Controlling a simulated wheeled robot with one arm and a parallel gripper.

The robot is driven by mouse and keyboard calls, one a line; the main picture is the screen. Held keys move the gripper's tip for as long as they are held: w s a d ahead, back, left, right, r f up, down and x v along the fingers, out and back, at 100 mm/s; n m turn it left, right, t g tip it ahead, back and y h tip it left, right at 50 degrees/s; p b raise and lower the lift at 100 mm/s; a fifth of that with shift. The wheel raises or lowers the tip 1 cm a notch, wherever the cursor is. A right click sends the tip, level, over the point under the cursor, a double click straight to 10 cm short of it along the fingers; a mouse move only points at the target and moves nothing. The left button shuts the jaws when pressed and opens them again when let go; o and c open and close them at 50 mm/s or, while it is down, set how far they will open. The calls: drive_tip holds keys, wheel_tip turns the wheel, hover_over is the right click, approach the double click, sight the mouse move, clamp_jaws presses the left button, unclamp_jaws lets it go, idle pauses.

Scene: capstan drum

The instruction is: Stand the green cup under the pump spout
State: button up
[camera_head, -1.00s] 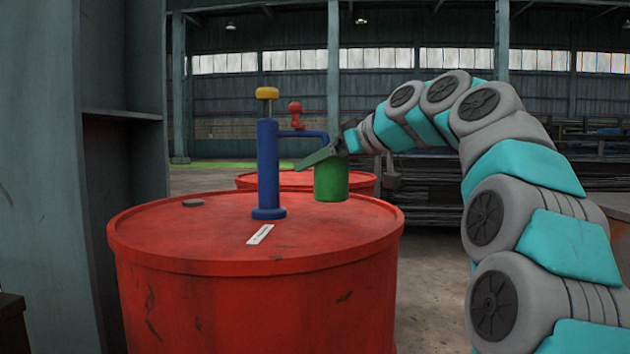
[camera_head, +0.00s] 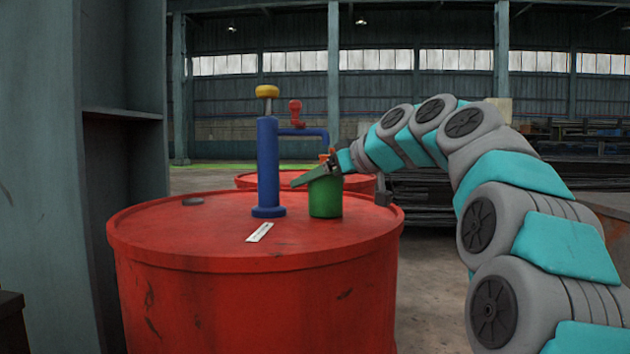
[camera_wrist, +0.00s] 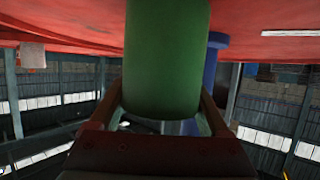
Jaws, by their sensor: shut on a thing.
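The green cup (camera_head: 325,198) is upright over the right part of the red drum's lid (camera_head: 190,240). Its base is at or just above the lid; I cannot tell if it touches. My gripper (camera_head: 320,177) is shut on the cup near its top, reaching in from the right. In the wrist view, the cup (camera_wrist: 165,55) stands between both fingers of my gripper (camera_wrist: 164,100). The blue pump (camera_head: 268,165) stands left of the cup. Its spout (camera_head: 305,132) points right and ends above the cup and gripper. The cup's mouth is partly hidden by a finger.
The pump has a yellow knob (camera_head: 267,91) and a red valve handle (camera_head: 295,108). A white label (camera_head: 260,232) and a dark cap (camera_head: 193,201) lie on the lid. A grey steel column (camera_head: 60,150) rises at the left.

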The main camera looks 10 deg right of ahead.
drive_tip(key=shift+f, duration=0.1)
drive_tip(key=o, duration=1.2)
drive_tip(key=shift+s+d+r, duration=0.1)
drive_tip(key=shift+r, duration=0.15)
drive_tip(key=v, duration=1.1)
drive_tip(key=shift+s+d, duration=0.25)
drive_tip(key=shift+s, duration=0.05)
